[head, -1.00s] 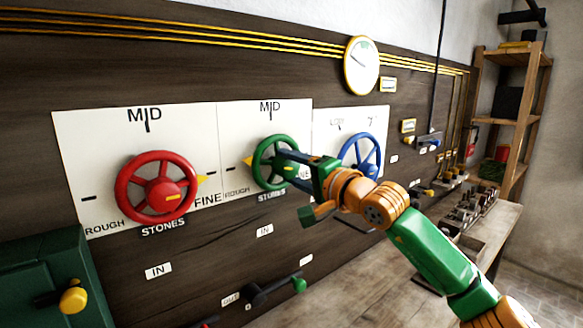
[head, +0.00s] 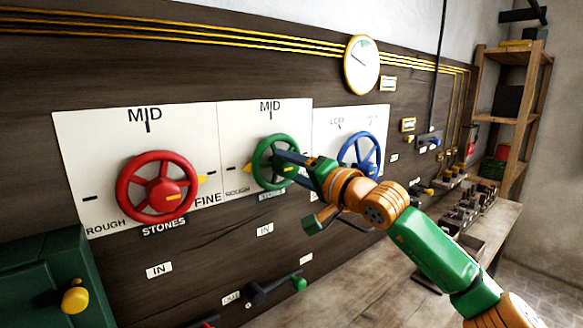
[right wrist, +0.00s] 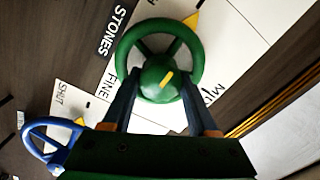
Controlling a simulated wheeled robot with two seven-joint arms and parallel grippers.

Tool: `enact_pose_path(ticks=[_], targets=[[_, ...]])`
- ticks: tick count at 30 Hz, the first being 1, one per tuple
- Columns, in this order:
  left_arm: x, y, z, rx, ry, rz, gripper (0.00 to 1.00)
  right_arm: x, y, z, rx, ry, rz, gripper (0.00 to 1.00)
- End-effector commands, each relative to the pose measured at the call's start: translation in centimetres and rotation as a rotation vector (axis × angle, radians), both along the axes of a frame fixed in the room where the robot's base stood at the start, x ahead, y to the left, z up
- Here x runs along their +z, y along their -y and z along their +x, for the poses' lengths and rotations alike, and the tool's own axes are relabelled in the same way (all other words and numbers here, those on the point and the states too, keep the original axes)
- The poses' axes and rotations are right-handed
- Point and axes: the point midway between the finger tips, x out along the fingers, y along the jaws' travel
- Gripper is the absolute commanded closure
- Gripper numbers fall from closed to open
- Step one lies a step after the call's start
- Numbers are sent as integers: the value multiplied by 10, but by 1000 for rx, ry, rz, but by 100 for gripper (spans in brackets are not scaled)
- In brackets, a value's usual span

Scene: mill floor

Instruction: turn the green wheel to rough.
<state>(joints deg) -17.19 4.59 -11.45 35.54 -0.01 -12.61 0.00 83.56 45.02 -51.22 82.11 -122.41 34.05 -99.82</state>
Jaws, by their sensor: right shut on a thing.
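The green wheel (head: 263,178) is on the middle white dial plate, marked MID at the top and ROUGH at lower left. Its yellow pointer (head: 248,168) is at the left side, close to the dash by ROUGH. My right gripper (head: 290,158) reaches the green wheel from the right and is shut on it. In the right wrist view the green wheel (right wrist: 160,72) fills the top middle, and the fingers of my right gripper (right wrist: 160,92) stand on either side of its hub. The exact contact is partly hidden. My left gripper is not in view.
A red wheel (head: 133,190) is on the left plate and a blue wheel (head: 365,166) is close right, partly behind my right arm. Below are a lever with a green knob (head: 299,285) and a workbench (head: 345,285). A green box (head: 45,290) stands at lower left.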

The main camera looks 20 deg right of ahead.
Motion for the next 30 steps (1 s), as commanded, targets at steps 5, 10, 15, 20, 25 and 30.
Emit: enact_pose_path(ticks=[5,10,15,20,25,30], targets=[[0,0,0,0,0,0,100,-1,0,0,0,-2,-2,11],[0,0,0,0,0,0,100,-1,0,0,0,-2,-1,11],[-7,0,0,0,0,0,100,-4,2,-5,0,-1,0,11],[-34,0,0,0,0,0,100,-9,14,-37,0,2,-1,11],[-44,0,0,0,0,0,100,-5,23,-62,0,0,-2,11],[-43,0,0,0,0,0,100,-2,24,-67,1,-3,-1,11]])
